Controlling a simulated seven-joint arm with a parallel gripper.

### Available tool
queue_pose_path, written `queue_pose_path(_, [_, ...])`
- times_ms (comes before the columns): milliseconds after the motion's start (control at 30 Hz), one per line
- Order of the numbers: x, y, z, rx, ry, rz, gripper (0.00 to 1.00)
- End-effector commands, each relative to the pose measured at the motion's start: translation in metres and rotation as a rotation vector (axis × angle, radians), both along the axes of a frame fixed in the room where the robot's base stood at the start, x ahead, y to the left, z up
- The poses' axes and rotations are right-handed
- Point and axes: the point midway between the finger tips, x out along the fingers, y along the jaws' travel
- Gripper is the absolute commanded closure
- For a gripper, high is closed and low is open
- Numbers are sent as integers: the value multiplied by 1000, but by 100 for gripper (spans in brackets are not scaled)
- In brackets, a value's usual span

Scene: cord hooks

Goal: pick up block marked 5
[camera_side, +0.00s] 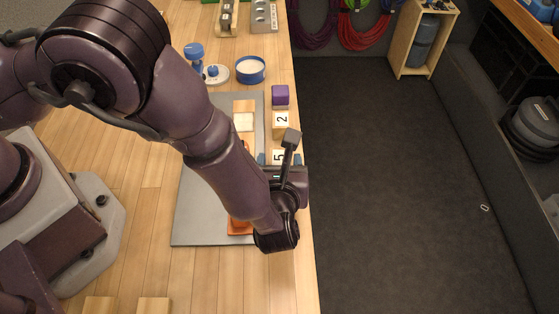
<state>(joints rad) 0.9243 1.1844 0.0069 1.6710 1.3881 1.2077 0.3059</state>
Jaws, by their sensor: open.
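The block marked 5 (279,155) is a pale wooden block with a dark 5 on a white face, near the table's right edge. My wrist hides its near part. My gripper (279,159) is open, with one blue-grey fingertip showing left of the block and one right of it. I cannot tell whether the fingertips touch the block or how low they are. No block is visibly lifted.
A block marked 2 (281,119) and a purple block (280,95) stand behind it in a row. A grey mat (200,220) carries wooden and orange pieces to the left. A blue round dish (250,70) stands farther back. The table edge drops off close on the right.

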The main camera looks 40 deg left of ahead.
Motion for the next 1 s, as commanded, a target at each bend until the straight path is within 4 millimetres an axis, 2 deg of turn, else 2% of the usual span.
queue_pose_path(233, [26, 24, -13, 2, 0, 3, 45])
queue_pose_path(533, [31, 27, -15, 0, 0, 0, 45])
queue_pose_path(567, [31, 27, -15, 0, 0, 1, 47])
queue_pose_path(700, [31, 27, -15, 0, 0, 0, 79])
queue_pose_path(1000, [31, 27, -14, -1, -1, 0, 81])
